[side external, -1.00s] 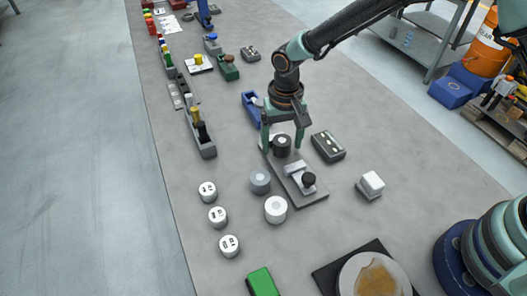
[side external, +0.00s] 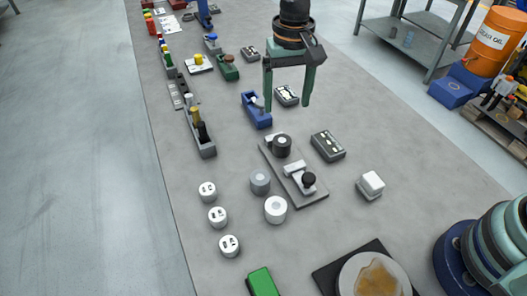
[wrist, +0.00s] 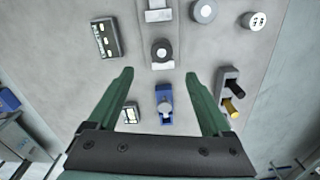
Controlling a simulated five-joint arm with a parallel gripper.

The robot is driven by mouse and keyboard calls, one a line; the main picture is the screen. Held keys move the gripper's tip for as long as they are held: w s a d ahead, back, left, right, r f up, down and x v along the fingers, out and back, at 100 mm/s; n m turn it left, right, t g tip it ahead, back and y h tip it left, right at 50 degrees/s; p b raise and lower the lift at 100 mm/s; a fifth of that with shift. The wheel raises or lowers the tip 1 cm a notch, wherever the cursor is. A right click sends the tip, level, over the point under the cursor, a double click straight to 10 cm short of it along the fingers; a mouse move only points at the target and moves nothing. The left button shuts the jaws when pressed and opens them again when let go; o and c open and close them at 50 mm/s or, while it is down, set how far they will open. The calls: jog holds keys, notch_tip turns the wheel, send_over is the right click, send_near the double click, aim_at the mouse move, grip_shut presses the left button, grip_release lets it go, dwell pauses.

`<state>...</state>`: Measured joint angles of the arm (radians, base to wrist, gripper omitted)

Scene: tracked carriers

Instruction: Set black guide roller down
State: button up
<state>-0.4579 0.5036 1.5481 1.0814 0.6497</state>
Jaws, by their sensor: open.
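The black guide roller (side external: 282,144) stands upright at the far end of a grey base plate (side external: 313,199). It also shows in the wrist view (wrist: 161,50), beyond my fingertips and between their lines. The same plate carries a light bracket with a black knob (side external: 308,179) at its near end. My gripper (side external: 287,108) is open and empty, raised above the table and apart from the roller. Its two green fingers show widely parted in the wrist view (wrist: 160,75).
A grey roller (side external: 260,181) and a white roller (side external: 275,208) stand left of the plate. A dark box (side external: 328,146) lies to its right, a white block (side external: 371,184) farther right. A blue holder (side external: 256,110) is behind. Several white cylinders stand along the left edge.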

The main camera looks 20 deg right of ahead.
jog(key=s+d+r+t, duration=0.3)
jog(key=s+d+r, duration=0.1)
jog(key=d+r, duration=0.6)
jog(key=s+d+n+t, duration=0.2)
jog(key=s+d, duration=0.7)
jog(key=d, duration=0.1)
jog(key=shift+s+d+r+t, duration=0.15)
jog(key=shift+d+r+t, duration=0.05)
jog(key=shift+d+t, duration=0.1)
